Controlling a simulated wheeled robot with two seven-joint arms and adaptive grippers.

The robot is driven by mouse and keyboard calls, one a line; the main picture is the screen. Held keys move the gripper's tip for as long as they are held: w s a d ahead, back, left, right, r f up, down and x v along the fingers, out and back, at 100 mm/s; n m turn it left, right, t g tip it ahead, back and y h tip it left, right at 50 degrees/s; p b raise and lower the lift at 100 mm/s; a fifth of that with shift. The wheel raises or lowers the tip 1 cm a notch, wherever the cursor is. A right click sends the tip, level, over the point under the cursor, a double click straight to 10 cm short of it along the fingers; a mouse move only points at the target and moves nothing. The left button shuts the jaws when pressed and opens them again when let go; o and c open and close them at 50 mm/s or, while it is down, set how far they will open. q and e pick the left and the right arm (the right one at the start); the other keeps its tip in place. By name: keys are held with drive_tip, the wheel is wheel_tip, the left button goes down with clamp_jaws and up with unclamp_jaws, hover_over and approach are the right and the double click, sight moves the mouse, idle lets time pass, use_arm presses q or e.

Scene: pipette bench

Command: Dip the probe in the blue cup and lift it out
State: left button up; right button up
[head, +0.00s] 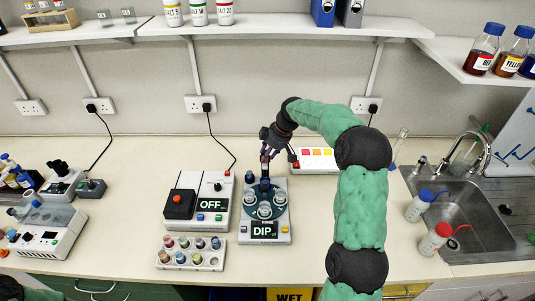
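The DIP station (248,231) is a pale box on the bench with a dark teal round plate on top. Several pale round cups (264,211) sit on this plate, toward its front. My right gripper (267,151) is above the back of the station, pointing down. It appears shut on the upper end of a slim dark upright probe (265,168). The probe's lower end is over a dark blue spot at the back of the plate, which looks like the blue cup (265,187). I cannot tell how deep the tip is. My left gripper is not seen.
An OFF box (184,220) with a red button stands left of the station. A rack of coloured vials (190,262) is in front of it. A white box with coloured squares (318,155) is behind right. The sink (470,215) is at the right. My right arm covers some bench.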

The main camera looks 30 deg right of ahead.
drive_tip(key=v, duration=1.2)
drive_tip(key=shift+r, duration=0.1)
